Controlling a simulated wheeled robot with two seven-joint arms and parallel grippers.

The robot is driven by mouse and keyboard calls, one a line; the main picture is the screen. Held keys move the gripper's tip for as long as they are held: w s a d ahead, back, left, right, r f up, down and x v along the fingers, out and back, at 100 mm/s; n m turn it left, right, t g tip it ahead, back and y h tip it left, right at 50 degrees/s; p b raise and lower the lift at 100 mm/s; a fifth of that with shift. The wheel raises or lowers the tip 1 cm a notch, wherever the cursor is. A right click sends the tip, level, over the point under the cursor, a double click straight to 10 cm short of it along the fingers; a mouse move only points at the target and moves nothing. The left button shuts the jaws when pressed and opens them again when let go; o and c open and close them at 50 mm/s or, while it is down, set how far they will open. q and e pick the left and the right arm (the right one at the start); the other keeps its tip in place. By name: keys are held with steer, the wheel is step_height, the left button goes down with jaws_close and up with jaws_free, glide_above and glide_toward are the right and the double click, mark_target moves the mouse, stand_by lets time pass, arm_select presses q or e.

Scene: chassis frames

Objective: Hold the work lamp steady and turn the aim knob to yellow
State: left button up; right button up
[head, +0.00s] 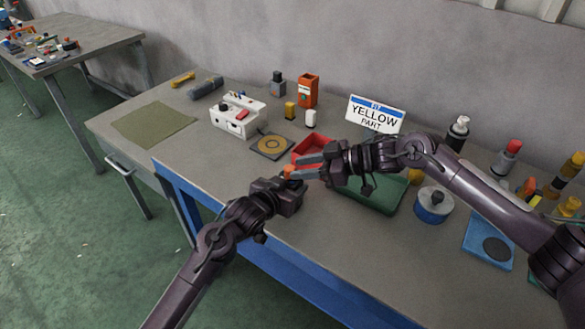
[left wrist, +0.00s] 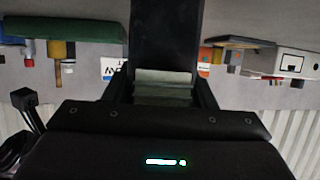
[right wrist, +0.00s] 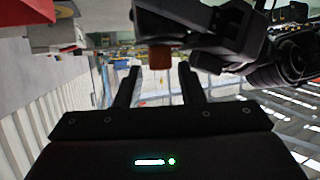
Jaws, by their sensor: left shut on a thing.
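My left gripper (head: 283,193) is shut on the work lamp and holds it in the air near the bench's front edge. In the left wrist view the lamp (left wrist: 167,35) shows as a black panel, with a pale grey-green grip (left wrist: 163,78) between the fingers. The orange-red aim knob (head: 289,171) sticks up from the lamp; it also shows in the right wrist view (right wrist: 160,57). My right gripper (head: 306,166) reaches in from the right, fingers apart, with the knob in line between the tips. Contact with the knob cannot be told. Colour marks around the knob are not visible.
A red bin (head: 313,148) and a green tray (head: 372,195) lie close behind and below my right gripper. A white box (head: 238,118), a blue round tin (head: 433,206) and several bottles stand around.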

steer(key=v, duration=0.8)
steer(key=shift+d, duration=0.2)
steer(key=shift+s, duration=0.1)
arm_select(q)
steer(key=o, duration=1.3)
steer(key=shift+c, duration=0.2)
steer(key=shift+s, duration=0.1)
